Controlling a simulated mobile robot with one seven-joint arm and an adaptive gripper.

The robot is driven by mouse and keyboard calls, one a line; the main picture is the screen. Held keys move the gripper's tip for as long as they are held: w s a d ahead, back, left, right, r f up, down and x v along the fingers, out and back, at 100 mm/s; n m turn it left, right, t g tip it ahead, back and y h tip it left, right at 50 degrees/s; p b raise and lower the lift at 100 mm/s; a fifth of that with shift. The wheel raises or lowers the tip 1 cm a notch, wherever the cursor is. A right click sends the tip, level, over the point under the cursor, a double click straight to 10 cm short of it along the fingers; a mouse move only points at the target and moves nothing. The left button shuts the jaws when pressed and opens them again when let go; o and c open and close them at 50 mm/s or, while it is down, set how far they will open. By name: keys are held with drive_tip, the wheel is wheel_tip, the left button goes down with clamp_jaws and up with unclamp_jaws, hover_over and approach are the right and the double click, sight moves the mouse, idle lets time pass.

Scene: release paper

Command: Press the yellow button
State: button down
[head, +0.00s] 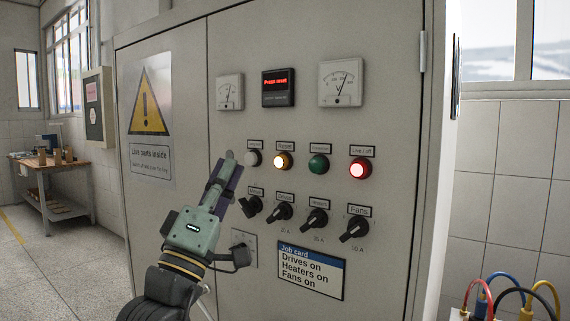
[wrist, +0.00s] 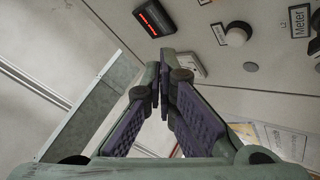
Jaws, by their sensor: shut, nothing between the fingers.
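The yellow button (head: 283,161) is lit and sits in the row of round buttons on the cabinet front, between a white button (head: 253,158) and a green one (head: 318,163). My gripper (head: 229,156) is shut and empty, with its tips pointing up, left of the white button. Whether the tips touch the panel I cannot tell. In the wrist view the closed fingers (wrist: 166,75) show in the middle, with a white round button (wrist: 238,33) to their upper right. I cannot make out the yellow button in the wrist view.
A lit red button (head: 360,168) is at the right end of the row. Several black rotary switches (head: 315,219) sit below, above a job card (head: 311,271). A red-lit display (head: 278,87) reads "Press reset", between two dial meters. Coloured cables (head: 512,297) are at lower right.

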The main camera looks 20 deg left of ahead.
drive_tip(key=shift+w, duration=0.15)
drive_tip(key=w+d+p, duration=0.1)
drive_tip(key=w+d, duration=0.2)
drive_tip(key=w, duration=0.5)
drive_tip(key=shift+p, duration=0.3)
drive_tip(key=shift+w, duration=0.1)
idle(1.3)
drive_tip(key=shift+w+d, duration=0.15)
drive_tip(key=shift+w, duration=0.15)
drive_tip(key=shift+w+d, duration=0.15)
drive_tip(key=shift+w, duration=0.35)
idle(0.6)
idle(0.4)
drive_tip(key=shift+s+a, duration=0.3)
drive_tip(key=shift+s, duration=0.6)
drive_tip(key=shift+s+a+b, duration=0.2)
drive_tip(key=shift+s+a, duration=0.1)
drive_tip(key=shift+s, duration=0.5)
drive_tip(key=shift+s+a+b, duration=0.25)
drive_tip(key=shift+s, duration=0.5)
drive_tip(key=shift+s+a+b, duration=0.2)
drive_tip(key=shift+s+a, duration=0.1)
drive_tip(key=shift+s, duration=0.5)
